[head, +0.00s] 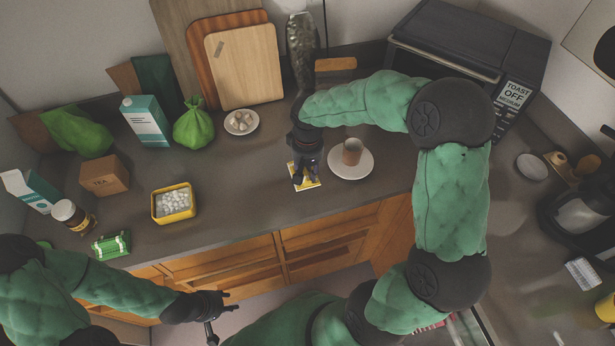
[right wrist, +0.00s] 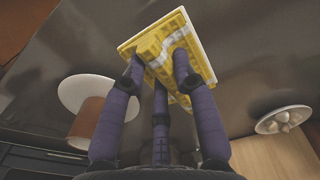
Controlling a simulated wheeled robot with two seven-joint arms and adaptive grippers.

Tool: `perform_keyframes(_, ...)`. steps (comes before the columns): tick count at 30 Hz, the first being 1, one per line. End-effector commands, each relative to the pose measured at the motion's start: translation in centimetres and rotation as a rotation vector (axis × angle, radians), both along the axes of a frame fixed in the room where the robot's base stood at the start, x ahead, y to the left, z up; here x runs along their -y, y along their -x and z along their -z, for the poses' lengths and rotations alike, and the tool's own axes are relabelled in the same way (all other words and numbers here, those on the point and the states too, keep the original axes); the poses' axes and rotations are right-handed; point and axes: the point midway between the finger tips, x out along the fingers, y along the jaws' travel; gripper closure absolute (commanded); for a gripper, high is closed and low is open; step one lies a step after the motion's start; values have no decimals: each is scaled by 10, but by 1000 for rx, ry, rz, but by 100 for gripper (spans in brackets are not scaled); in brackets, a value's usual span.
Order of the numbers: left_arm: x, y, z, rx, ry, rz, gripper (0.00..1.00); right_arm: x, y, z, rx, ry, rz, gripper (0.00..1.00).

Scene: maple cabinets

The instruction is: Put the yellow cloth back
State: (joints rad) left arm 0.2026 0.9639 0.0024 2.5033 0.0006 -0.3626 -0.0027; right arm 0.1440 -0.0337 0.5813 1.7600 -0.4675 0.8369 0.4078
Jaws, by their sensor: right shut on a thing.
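The yellow cloth (head: 304,183) has a pale stripe and shows beneath my right gripper, near the counter's front edge, left of the white saucer. In the right wrist view the cloth (right wrist: 160,50) lies between the fingertips and is bunched up at the middle. My right gripper (head: 306,177) is shut on the cloth. It points down at the counter; I cannot tell whether the cloth is lifted off it. My left gripper (head: 218,316) is low in front of the counter, away from the cloth, with its fingers apart and nothing between them.
A brown cup (head: 352,152) stands on a white saucer (head: 350,172) close to the right of the cloth. A yellow tin (head: 174,217) of white pieces and a plate of garlic (head: 241,121) are to the left. A toaster oven (head: 465,50) stands at the back right.

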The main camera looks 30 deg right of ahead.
Motion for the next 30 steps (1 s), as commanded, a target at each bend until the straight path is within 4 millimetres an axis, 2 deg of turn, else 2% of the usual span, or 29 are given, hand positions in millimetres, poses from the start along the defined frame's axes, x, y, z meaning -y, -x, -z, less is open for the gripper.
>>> perform_keyframes(9,0,0,11,0,0,0,60,4,-5,37,-2,0,1,100)
perform_keyframes(22,0,0,14,0,0,0,60,4,-5,43,0,0,1,100)
perform_keyframes(23,0,0,13,0,0,0,60,4,-5,43,0,0,0,66)
perform_keyframes(24,0,0,13,0,0,0,60,4,-5,42,-1,0,0,54)
perform_keyframes(25,0,0,13,0,0,0,60,4,-5,42,-1,0,0,48)
perform_keyframes(30,0,0,13,0,0,0,60,4,-5,42,-1,0,0,48)
